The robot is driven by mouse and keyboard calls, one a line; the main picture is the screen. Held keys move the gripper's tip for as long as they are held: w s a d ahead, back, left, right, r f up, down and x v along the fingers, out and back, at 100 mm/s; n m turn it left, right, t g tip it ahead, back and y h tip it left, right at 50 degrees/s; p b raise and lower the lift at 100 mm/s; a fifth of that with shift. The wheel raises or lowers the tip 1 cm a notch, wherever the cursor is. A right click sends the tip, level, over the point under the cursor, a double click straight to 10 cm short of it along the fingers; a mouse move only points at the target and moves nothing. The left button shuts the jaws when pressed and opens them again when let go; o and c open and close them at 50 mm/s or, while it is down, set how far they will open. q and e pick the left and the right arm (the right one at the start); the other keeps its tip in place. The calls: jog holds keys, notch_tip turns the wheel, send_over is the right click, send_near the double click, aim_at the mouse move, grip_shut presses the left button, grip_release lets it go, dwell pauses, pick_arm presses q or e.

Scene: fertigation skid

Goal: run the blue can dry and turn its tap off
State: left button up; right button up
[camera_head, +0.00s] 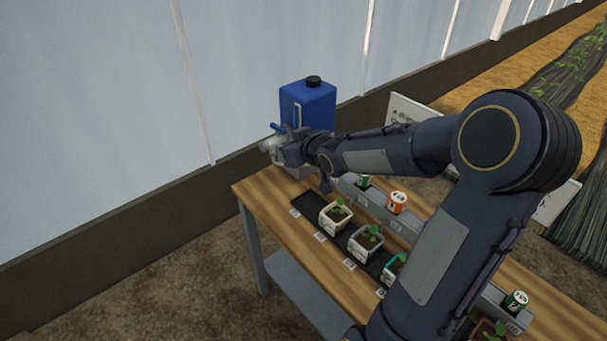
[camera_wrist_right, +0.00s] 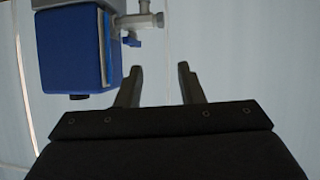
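The blue can (camera_head: 308,105) stands upright with a black cap at the far left end of the bench. Its tap shows a blue lever (camera_head: 278,127), partly covered by my right arm. In the right wrist view, the can (camera_wrist_right: 72,50) appears upside down at upper left. The grey tap (camera_wrist_right: 142,20) and its blue lever (camera_wrist_right: 132,41) are beside it. My right gripper (camera_wrist_right: 161,72) is open with nothing between its fingers. Its fingertips are near the lever but apart from it in that picture. What is under the tap is hidden. My left gripper is out of view.
The wooden bench (camera_head: 262,190) carries a dark tray with several seedling pots, such as one pot (camera_head: 335,214). A white sign (camera_head: 410,112) stands behind. A pale wall is close beyond the can.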

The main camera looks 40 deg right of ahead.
jog(key=s+a+r+m+g+p, duration=0.1)
jog(key=s+a, duration=0.4)
jog(key=s, duration=0.8)
jog(key=shift+s+a+r+m+g, duration=0.15)
jog(key=shift+a+r+m+g, duration=0.2)
jog(key=shift+r+g, duration=0.65)
jog(key=shift+f+g, duration=0.3)
